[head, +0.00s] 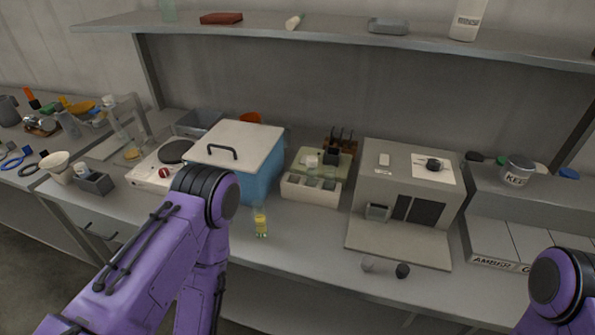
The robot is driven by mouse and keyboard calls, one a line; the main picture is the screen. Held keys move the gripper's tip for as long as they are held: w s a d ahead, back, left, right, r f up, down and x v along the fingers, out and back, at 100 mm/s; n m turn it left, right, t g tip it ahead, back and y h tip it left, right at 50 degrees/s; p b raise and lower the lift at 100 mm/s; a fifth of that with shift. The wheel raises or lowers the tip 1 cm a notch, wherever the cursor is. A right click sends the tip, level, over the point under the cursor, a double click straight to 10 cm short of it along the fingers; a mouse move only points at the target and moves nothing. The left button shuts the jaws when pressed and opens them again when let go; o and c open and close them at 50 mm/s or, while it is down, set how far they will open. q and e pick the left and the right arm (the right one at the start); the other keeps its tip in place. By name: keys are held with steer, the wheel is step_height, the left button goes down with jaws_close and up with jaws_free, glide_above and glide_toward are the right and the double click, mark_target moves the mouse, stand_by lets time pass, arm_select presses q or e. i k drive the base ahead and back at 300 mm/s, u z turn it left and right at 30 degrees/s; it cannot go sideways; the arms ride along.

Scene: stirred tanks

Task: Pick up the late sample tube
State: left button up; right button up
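A small clear tube (261,222) with yellow liquid stands upright near the front edge of the grey bench (300,262). I cannot read any mark that names it as the late sample. A cream rack block (311,193) with several square wells stands behind it, with clear vessels at its back. My purple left arm crosses the lower left, its elbow left of the tube and apart from it in the picture. My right arm shows only at the lower right corner. Neither gripper is in view.
A blue box with a pale lid (236,144) stands behind the tube. A hot plate (163,165) is left of it. A grey instrument (408,192) stands to the right, with two small knobs (385,268) in front. A shelf (330,34) runs above.

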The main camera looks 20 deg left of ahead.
mark_target(258, 206)
steer(key=k, duration=0.4)
steer(key=u, duration=0.85)
steer(key=i, duration=0.35)
steer(key=u, duration=0.2)
